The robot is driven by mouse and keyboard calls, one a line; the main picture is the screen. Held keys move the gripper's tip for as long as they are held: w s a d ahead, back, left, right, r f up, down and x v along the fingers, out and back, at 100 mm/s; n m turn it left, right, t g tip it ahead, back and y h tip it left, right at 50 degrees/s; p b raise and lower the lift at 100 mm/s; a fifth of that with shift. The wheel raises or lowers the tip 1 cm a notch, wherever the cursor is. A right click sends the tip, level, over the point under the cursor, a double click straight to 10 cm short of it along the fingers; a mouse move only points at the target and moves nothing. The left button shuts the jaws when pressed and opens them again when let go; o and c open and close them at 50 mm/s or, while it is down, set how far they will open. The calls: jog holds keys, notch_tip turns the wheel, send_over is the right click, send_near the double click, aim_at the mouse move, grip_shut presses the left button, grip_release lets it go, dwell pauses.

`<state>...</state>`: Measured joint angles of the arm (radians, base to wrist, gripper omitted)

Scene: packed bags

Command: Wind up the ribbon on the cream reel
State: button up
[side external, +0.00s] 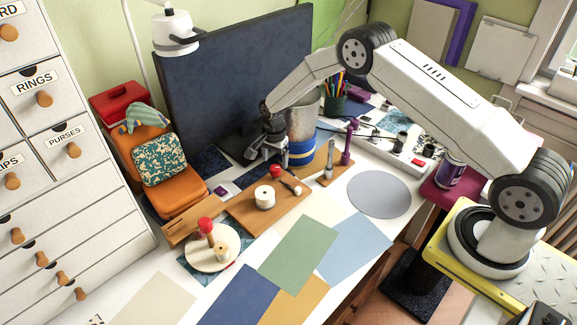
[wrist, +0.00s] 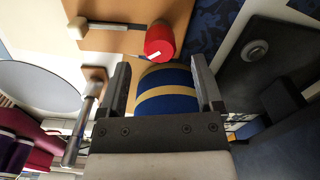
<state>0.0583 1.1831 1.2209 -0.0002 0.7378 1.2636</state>
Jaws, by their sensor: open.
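The cream reel (side external: 264,197) stands on a wooden board (side external: 243,212) in the middle of the desk. A red knob (side external: 275,171) and a short crank-like handle (side external: 291,185) are beside it. In the wrist view the red knob (wrist: 160,40) and the pale-ended handle (wrist: 78,28) show at the top; the cream reel itself is not clearly seen there. My gripper (side external: 264,152) is open, behind the board and apart from the reel. In the wrist view its fingers (wrist: 166,85) frame a blue and yellow striped cylinder (wrist: 167,100), with no clear contact. I cannot make out a loose ribbon.
The striped cylinder (side external: 301,153) stands right of my gripper, by a grey bucket (side external: 301,123). A dark panel (side external: 225,75) rises behind. A metal post on a wooden base (side external: 328,172) stands to the right. A round board with a red-topped piece (side external: 213,262) is in front left. Flat paper sheets cover the front.

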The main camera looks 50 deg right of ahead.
aim_at(276, 168)
jog(key=shift+r, duration=2.1)
jog(key=shift+r, duration=0.15)
jog(key=shift+s+r, duration=0.2)
jog(key=shift+r, duration=0.05)
jog(key=s+a+r+n+t, duration=0.1)
jog(key=s+r+n, duration=0.3)
jog(key=s, duration=0.5)
jog(key=s+a+r+n, duration=0.1)
jog(key=s+r+n, duration=0.4)
jog(key=s, duration=0.4)
jog(key=s+a+r+n+t, duration=0.1)
jog(key=s+r+n, duration=0.4)
jog(key=s, duration=0.4)
jog(key=shift+n+t, duration=0.3)
jog(key=shift+n, duration=0.3)
jog(key=shift+a+r, duration=0.1)
